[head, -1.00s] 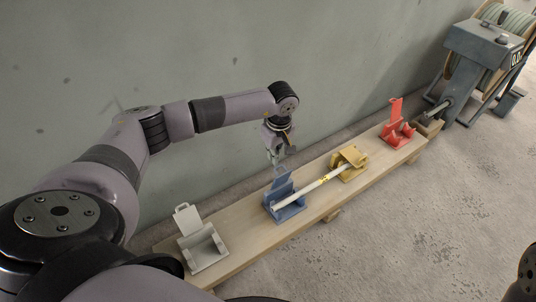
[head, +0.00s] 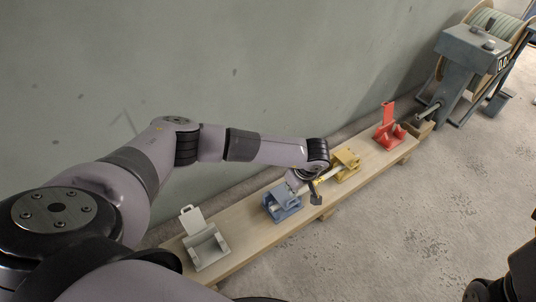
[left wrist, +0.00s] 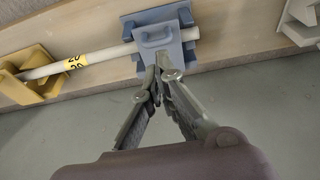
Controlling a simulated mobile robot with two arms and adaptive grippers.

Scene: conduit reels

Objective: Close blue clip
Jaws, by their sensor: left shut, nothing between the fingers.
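The blue clip (head: 283,208) sits on the wooden plank (head: 240,224). In the left wrist view the blue clip (left wrist: 160,38) has its lid lying down over the white conduit (left wrist: 98,57). Whether the lid is latched cannot be told. The conduit runs from the blue clip to the yellow clip (head: 346,162), and its end shows just past the blue clip. My left gripper (left wrist: 160,70) is shut and empty, with its fingertips at the edge of the blue lid. In the head view the left wrist partly covers the conduit.
A grey clip (head: 206,247) at the plank's near end and a red clip (head: 387,132) near its far end stand open and empty. The wall (head: 250,70) runs close behind the plank. A cable reel machine (head: 468,62) stands at the far right.

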